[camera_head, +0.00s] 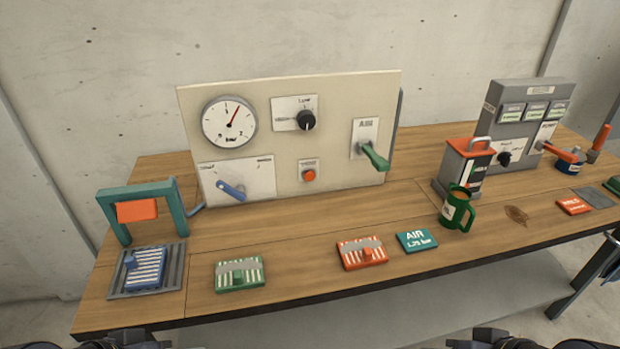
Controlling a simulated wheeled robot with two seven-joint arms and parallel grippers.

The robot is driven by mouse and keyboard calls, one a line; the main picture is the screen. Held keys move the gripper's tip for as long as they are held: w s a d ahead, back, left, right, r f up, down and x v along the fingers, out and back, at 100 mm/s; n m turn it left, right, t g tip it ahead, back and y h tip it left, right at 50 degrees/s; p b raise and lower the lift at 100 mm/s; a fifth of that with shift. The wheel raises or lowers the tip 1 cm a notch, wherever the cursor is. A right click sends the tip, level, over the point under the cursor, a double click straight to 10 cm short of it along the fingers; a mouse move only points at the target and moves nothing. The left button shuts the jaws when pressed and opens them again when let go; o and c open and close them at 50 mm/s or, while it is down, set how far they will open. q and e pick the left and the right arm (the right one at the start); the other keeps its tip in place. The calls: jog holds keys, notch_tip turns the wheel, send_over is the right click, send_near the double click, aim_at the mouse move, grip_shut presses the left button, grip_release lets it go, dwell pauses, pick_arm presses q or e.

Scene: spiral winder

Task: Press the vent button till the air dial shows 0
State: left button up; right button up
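The round white air dial (229,121) is at the upper left of the cream panel (345,95). Its red needle points up and slightly right, away from the lower ends of the scale; its figures are too small to read surely. The red vent button (309,174) sits on a small white plate low in the middle of the panel, with nothing touching it. My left gripper (125,341) and my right gripper (505,341) show only as dark parts at the bottom edge, both well in front of the panel. Their fingers cannot be made out.
The panel also bears a black knob (306,120), a blue lever (231,191) and a green handle (375,157). In front lie a green block (239,274), an orange block (362,253) and an AIR card (416,240). A green mug (457,208) stands right. Wood before the button is clear.

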grip_shut()
dwell(1.5)
